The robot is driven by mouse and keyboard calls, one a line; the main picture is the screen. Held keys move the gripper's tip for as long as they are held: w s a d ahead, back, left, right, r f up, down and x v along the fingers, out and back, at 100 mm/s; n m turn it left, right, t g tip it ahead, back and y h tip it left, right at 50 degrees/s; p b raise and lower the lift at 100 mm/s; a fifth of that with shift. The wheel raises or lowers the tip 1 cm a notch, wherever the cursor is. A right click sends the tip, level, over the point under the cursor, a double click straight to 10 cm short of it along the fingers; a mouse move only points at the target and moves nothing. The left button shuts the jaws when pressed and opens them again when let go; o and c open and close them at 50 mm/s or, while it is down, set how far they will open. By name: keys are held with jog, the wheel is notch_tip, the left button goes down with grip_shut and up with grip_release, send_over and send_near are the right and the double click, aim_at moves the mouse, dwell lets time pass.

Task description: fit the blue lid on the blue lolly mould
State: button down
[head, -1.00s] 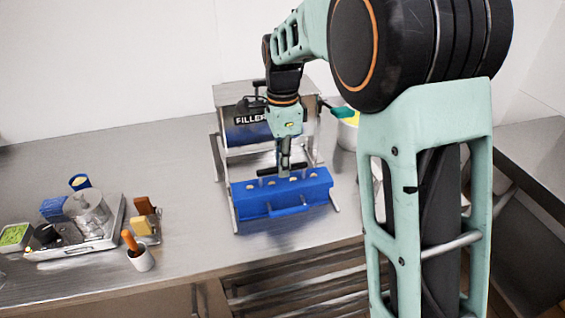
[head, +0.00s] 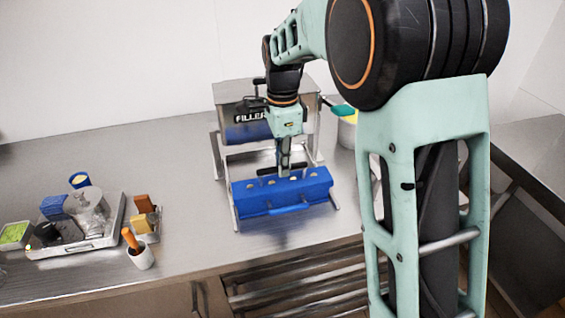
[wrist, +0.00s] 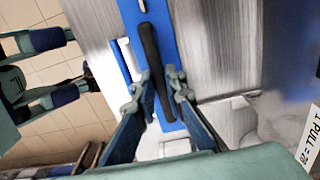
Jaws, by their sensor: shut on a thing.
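The blue lolly mould (head: 262,204) is a long box on the steel counter, in front of the filler, with a blue handle on its front. The blue lid (head: 310,181) is a flat panel with a row of pale spots, at the mould's top; I cannot tell whether any gap is left between them. My gripper (head: 284,170) points down from above and is shut on the lid's black bar handle. In the wrist view the handle (wrist: 151,60) runs between my fingers (wrist: 163,92), over the blue lid (wrist: 166,35). The fingers hide part of the handle.
The filler (head: 245,110) stands right behind the mould on a metal frame, whose rails flank the mould. A tray (head: 75,248) with several items and a white cup (head: 141,257) stand at the left.

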jog(key=c, duration=1.9)
grip_release()
notch_tip(320, 180, up, 12)
